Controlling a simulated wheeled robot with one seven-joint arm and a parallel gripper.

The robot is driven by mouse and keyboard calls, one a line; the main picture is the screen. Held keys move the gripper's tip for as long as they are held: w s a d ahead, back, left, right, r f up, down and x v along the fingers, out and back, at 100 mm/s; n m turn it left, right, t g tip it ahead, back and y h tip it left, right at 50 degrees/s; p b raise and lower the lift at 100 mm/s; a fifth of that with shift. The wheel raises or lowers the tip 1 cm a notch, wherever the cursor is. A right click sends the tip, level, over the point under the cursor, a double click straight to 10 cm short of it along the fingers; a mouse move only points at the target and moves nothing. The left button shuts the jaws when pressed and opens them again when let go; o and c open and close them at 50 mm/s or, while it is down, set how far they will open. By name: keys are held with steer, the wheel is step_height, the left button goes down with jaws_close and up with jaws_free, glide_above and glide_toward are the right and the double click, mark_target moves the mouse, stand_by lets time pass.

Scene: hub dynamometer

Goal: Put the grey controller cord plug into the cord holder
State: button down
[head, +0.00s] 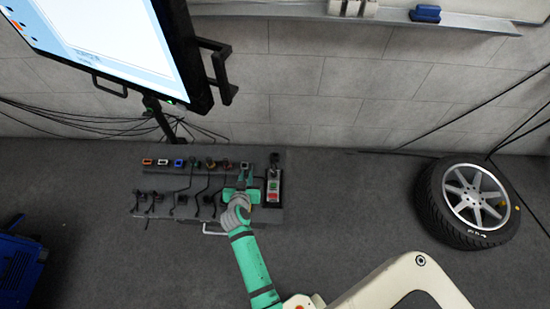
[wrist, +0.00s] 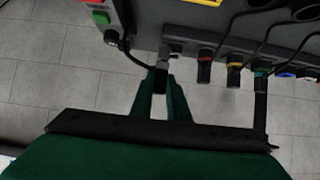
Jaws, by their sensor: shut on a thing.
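My gripper (wrist: 166,88) is shut on the grey controller cord plug (wrist: 160,80), which has a dark body and a grey end. In the wrist view its grey end lies close to a grey fitting (wrist: 174,48) at the panel edge, at the end of the coloured row. I cannot tell whether they touch, or whether this fitting is the cord holder. A black cord runs from near the plug to the control box with red and green buttons (head: 273,188). In the head view my gripper (head: 241,190) is over the panel's right part, left of that box, and largely hides the plug.
A monitor (head: 115,45) stands behind left. A wheel (head: 467,202) lies on the right. The floor between panel and wheel is clear.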

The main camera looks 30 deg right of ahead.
steer(key=shift+s+d, duration=1)
steer(key=shift+d, duration=0.45)
steer(key=shift+s+d, duration=1)
steer(key=shift+d, duration=0.5)
steer(key=shift+s+d, duration=1)
steer(key=shift+d, duration=0.45)
steer(key=w+d, duration=0.8)
steer(key=w, duration=0.5)
steer(key=shift+d, duration=0.35)
steer(key=shift+s+f, duration=0.1)
steer(key=shift+f, duration=1.8)
steer(key=shift+f, duration=0.65)
